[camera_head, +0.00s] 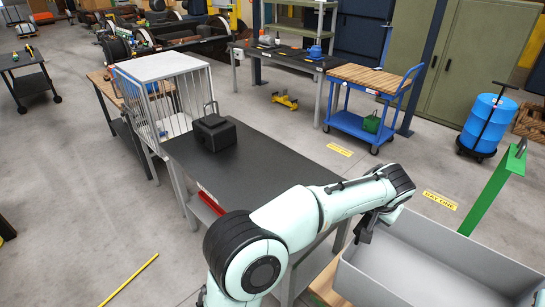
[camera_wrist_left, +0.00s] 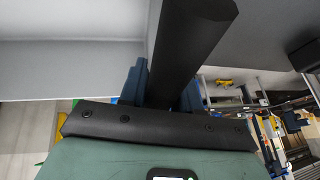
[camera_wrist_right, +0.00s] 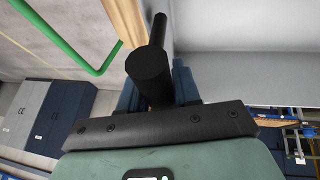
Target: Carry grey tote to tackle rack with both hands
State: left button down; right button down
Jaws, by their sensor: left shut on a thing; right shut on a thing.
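The grey tote (camera_head: 430,262) is at the lower right of the head view, open at the top, and its inside looks empty. My left gripper (camera_head: 366,228) is at its far left corner. In the left wrist view my left gripper (camera_wrist_left: 163,90) is shut on a dark bar-shaped handle beside the grey tote wall (camera_wrist_left: 80,68). In the right wrist view my right gripper (camera_wrist_right: 157,88) is shut on a similar dark handle by the tote wall (camera_wrist_right: 240,75). My right gripper is outside the head view. I cannot tell for sure which stand is the tackle rack.
A dark table (camera_head: 265,165) with a black case (camera_head: 213,133) stands left of the tote. A green post frame (camera_head: 492,190) stands close by on the right. Farther back are a blue cart (camera_head: 362,125), a blue drum (camera_head: 487,122) and open shelving (camera_head: 300,30).

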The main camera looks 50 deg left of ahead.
aim_at(277, 192)
jog(key=k+j, duration=0.1)
jog(key=j, duration=0.8)
jog(key=k+j, duration=0.15)
jog(key=j, duration=0.3)
jog(key=k+j, duration=0.1)
jog(key=j, duration=0.35)
jog(key=j+z, duration=0.1)
jog(key=j, duration=0.35)
jog(key=k+j, duration=0.15)
jog(key=j, duration=0.3)
jog(key=k+j, duration=0.1)
jog(key=j, duration=0.35)
jog(key=k+j, duration=0.1)
jog(key=j, duration=0.35)
